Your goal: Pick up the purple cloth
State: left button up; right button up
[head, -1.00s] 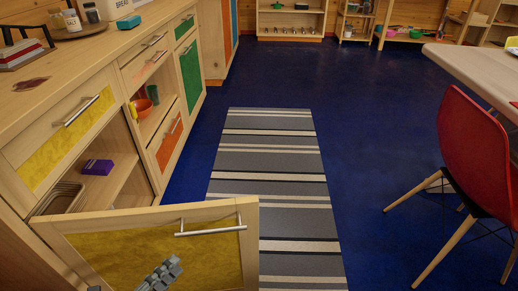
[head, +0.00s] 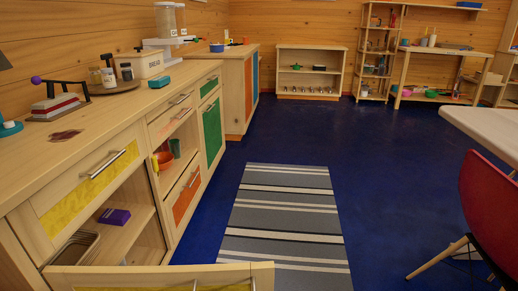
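A small purple item (head: 114,216) lies on the shelf inside the open lower cabinet at the left. It looks like a compact block, and I cannot tell whether it is folded cloth. A flat dark reddish patch (head: 65,135), perhaps a cloth, lies on the wooden countertop (head: 115,103). Neither of my grippers shows in the head view now.
The open cabinet door (head: 165,278) with a yellow panel stands out across the bottom left. A wire basket (head: 75,248) sits low in the cabinet. A striped rug (head: 285,215) lies on clear blue floor. A red chair (head: 490,205) and pale table (head: 490,125) stand right.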

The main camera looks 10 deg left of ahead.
aim_at(113, 217)
jog(key=u, duration=0.35)
jog(key=k+u, duration=0.15)
jog(key=u, duration=0.55)
jog(key=k+j, duration=0.05)
jog(key=j, duration=0.05)
